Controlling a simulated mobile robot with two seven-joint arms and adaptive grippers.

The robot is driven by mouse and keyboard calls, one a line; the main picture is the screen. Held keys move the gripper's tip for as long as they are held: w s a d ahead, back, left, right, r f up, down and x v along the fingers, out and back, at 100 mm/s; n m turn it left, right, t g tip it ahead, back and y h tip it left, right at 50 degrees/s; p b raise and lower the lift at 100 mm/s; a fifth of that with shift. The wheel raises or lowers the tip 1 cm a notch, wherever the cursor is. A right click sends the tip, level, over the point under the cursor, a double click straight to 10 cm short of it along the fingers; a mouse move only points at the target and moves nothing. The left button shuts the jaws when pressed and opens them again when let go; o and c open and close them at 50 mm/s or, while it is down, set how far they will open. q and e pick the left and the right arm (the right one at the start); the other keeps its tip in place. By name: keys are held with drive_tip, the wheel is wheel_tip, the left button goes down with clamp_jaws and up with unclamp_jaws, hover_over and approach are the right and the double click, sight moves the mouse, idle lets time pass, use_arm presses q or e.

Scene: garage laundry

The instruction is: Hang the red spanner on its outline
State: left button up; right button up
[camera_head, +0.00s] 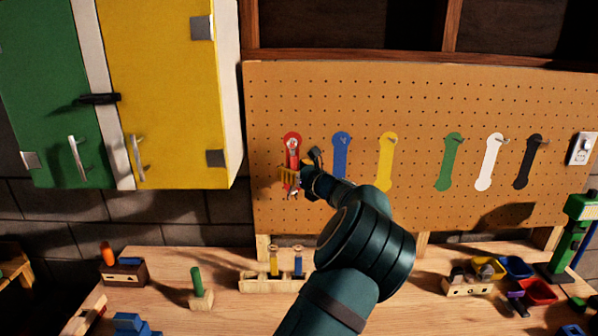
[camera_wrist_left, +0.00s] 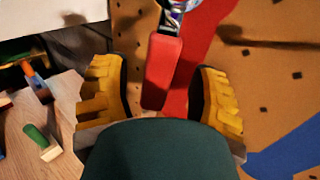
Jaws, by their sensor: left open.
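The red spanner (camera_head: 293,150) is upright against its red outline (camera_head: 292,136) at the left end of the pegboard. In the left wrist view its red handle (camera_wrist_left: 163,70) lies between the yellow fingers, with gaps on both sides, and its metal part is at the top edge. The red outline (camera_wrist_left: 205,35) shows behind it. My left gripper (camera_head: 300,171) is open around the spanner, close to the board. Whether the spanner rests on its peg cannot be told. My right gripper is not in view.
The blue outline (camera_head: 340,155) is just right of the gripper, and other coloured outlines with pegs follow along the pegboard (camera_head: 420,95). A yellow cabinet (camera_head: 165,90) stands out at left. The workbench (camera_head: 225,270) below holds a wooden rack (camera_head: 258,284), blocks and small bins.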

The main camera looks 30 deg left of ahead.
use_arm(q)
clamp_jaws()
idle(0.8)
drive_tip(key=shift+c, duration=0.9)
unclamp_jaws()
drive_tip(key=v, duration=1.2)
